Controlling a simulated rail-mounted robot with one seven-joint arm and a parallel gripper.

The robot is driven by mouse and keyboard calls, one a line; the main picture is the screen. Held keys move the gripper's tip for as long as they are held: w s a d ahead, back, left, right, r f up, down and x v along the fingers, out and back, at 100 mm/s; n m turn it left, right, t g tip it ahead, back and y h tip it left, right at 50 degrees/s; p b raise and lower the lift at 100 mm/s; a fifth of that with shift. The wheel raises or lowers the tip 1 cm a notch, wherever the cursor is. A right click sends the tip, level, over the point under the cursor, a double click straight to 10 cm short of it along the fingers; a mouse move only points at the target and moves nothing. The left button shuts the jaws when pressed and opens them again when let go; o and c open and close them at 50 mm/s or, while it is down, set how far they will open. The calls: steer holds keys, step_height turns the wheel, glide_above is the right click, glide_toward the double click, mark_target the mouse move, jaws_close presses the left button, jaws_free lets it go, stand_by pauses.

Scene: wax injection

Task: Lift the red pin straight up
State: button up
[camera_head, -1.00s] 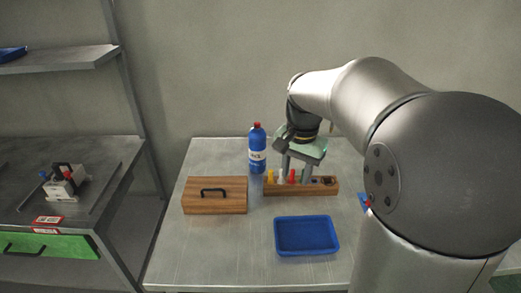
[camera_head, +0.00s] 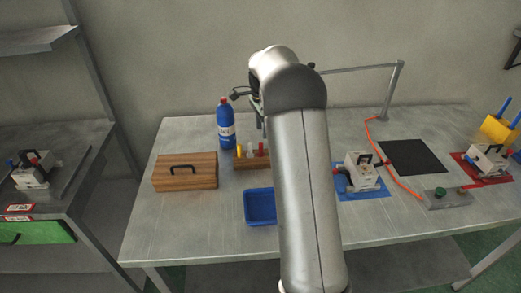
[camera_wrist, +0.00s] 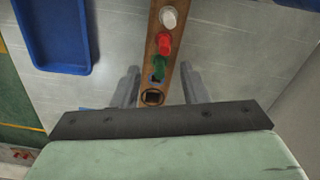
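In the wrist view the red pin (camera_wrist: 165,42) sits between the white pin (camera_wrist: 169,17) and a green pin (camera_wrist: 160,68). My gripper (camera_wrist: 160,70) is open and empty, with one finger on each side of the rack near the green pin and a round hole. The red pin lies past the fingertips in that view. In the head view my arm hides most of the gripper and the rack's right part.
A blue bottle (camera_head: 225,125) stands left of the rack. A wooden box (camera_head: 185,172) with a black handle is further left. A blue tray (camera_head: 260,207) lies in front of the rack. Right of my arm are a clamp-like device (camera_head: 361,172) on a blue mat and a black mat (camera_head: 413,156).

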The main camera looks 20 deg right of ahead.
mark_target(261, 143)
steer(key=shift+w+f+p, duration=0.2)
steer(key=shift+f+p, duration=0.35)
steer(key=shift+f, duration=1.6)
steer(key=shift+w+f+p, duration=0.15)
steer(key=shift+f+p, duration=0.35)
steer(key=shift+f, duration=1.6)
jaws_close()
